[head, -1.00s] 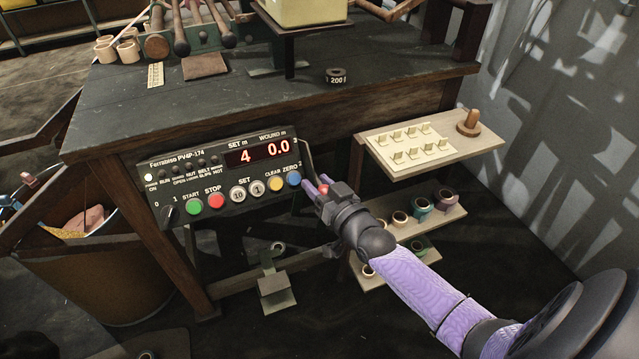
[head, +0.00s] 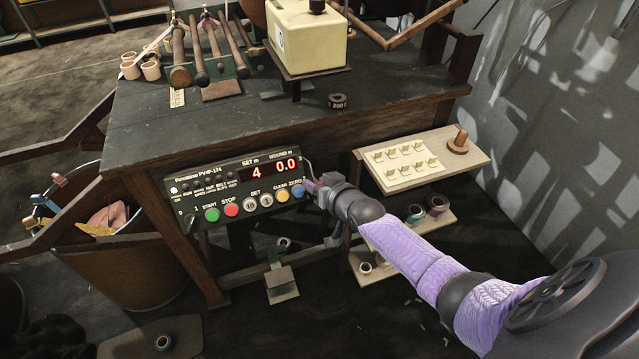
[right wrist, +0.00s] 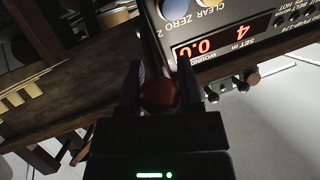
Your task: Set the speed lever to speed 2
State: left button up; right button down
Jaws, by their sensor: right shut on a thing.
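The control panel (head: 240,188) hangs under the bench's front edge. Its red display reads 4 under SET and 0.0 under WOUND. The speed lever (head: 308,168) is a thin metal arm at the panel's right end, and its red knob (right wrist: 160,94) shows in the right wrist view. My right gripper (head: 314,188) is shut on that knob, with a dark finger on each side. In the head view the gripper hides the knob, and I cannot read which speed mark the lever stands at. My left gripper is not in view.
A cream board with small hooks (head: 405,163) and a wooden peg (head: 459,141) sits right of the panel, above a shelf with tape rolls (head: 437,204). A bin (head: 125,260) stands at the left. The bench (head: 230,120) overhangs the panel.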

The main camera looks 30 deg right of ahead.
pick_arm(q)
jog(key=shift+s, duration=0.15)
pick_arm(e)
jog(key=shift+w+r, duration=0.15)
jog(key=shift+r, duration=0.05)
jog(key=c, duration=0.5)
grip_release()
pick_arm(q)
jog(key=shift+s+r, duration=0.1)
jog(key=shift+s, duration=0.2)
pick_arm(e)
jog(key=shift+o, duration=1.2)
jog(key=shift+f, duration=0.1)
pick_arm(q)
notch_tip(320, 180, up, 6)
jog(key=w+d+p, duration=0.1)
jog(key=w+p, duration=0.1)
jog(key=p, duration=0.4)
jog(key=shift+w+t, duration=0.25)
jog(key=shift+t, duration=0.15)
pick_arm(e)
jog(key=v, duration=1)
